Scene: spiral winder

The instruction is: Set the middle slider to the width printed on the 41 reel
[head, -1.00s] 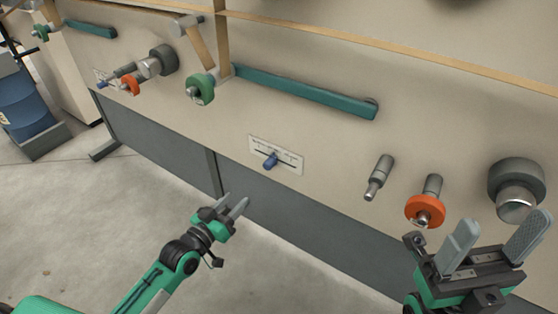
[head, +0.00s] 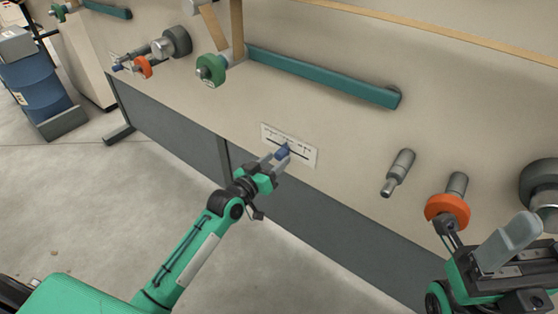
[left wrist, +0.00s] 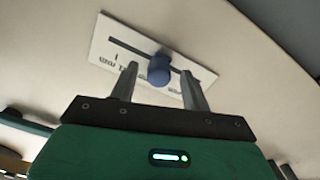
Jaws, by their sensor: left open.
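The middle slider is a blue knob (head: 283,152) on a white scale plate (head: 306,155) fixed to the beige machine face. The knob also shows in the left wrist view (left wrist: 159,70), on the dark slot of the plate (left wrist: 104,40). My left gripper (head: 277,158) is open, with one finger on each side of the knob; I cannot tell whether either finger touches it. The print on the plate is too small to read. My right gripper (head: 510,245) is at the lower right, partly cut off, away from the slider. The 41 reel cannot be made out.
To the right of the plate a grey peg (head: 399,172) and an orange collar on a shaft (head: 448,208) stick out. A teal bar (head: 320,75) runs above the plate. A blue drum (head: 40,92) stands at the far left. Floor in front is clear.

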